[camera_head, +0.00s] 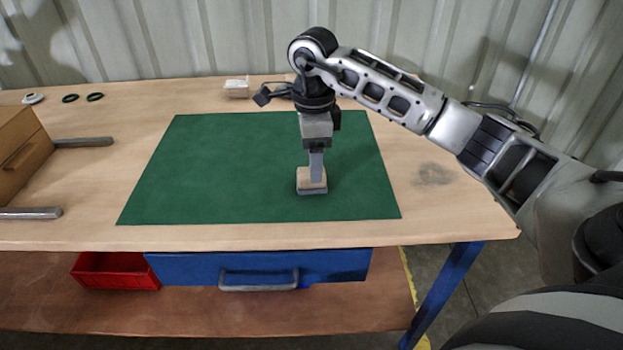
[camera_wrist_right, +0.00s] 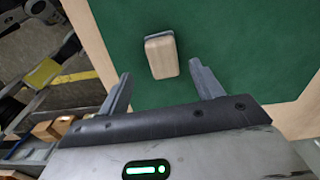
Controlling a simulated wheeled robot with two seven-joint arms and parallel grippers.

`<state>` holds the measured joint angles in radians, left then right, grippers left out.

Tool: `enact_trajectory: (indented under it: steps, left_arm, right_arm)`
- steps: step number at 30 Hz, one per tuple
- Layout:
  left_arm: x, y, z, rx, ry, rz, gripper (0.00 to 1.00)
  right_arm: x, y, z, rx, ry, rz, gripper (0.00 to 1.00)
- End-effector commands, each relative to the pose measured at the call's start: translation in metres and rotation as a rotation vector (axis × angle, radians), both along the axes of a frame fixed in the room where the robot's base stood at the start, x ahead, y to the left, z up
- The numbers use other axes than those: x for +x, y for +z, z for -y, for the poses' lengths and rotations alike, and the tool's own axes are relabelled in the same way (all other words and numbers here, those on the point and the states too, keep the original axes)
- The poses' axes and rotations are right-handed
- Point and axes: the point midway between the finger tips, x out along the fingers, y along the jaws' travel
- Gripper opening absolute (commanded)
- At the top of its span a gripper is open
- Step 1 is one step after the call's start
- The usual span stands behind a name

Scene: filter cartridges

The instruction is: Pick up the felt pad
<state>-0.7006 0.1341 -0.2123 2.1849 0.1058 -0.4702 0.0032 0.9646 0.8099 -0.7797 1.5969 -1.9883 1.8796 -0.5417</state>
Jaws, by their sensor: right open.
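The felt pad is a small block with a pale wood-coloured top and a thin grey layer underneath (camera_head: 311,187). It lies on the green mat (camera_head: 230,165), right of the mat's middle and towards its front edge. It also shows in the right wrist view (camera_wrist_right: 161,54), just beyond the gap between the fingers. My right gripper (camera_head: 316,178) points down over the pad, and its fingers hide part of the pad in the head view. In the right wrist view the fingers (camera_wrist_right: 160,75) are apart with nothing between them. My left gripper is not in view.
A wooden box (camera_head: 22,150) and two grey bars (camera_head: 85,142) are at the table's left. A white ring (camera_head: 33,98), two dark rings (camera_head: 95,96) and a pale block (camera_head: 237,88) are at the back. A red bin (camera_head: 115,272) sits below. The mat around the pad is clear.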

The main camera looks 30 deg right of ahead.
Motion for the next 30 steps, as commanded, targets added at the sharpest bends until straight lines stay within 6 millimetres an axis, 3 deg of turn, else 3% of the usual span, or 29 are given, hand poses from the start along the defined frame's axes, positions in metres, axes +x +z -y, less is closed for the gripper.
enact_trajectory:
  steps: [9,18,19,24,30]
  left_arm:
    - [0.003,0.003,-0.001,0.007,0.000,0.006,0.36]
    - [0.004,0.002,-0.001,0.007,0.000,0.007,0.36]
    - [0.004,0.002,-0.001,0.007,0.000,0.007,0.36]
    - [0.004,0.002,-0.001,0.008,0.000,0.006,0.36]
    - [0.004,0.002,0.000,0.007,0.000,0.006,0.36]
  right_arm:
    - [0.005,-0.044,0.000,0.001,-0.001,-0.004,0.65]
    - [0.005,-0.050,0.000,0.001,0.000,0.000,0.65]
    - [0.005,-0.050,0.000,0.001,0.000,0.000,0.63]
    - [0.005,-0.050,0.000,0.000,0.000,-0.001,0.17]
    - [0.005,-0.049,0.000,0.000,-0.001,-0.001,0.17]
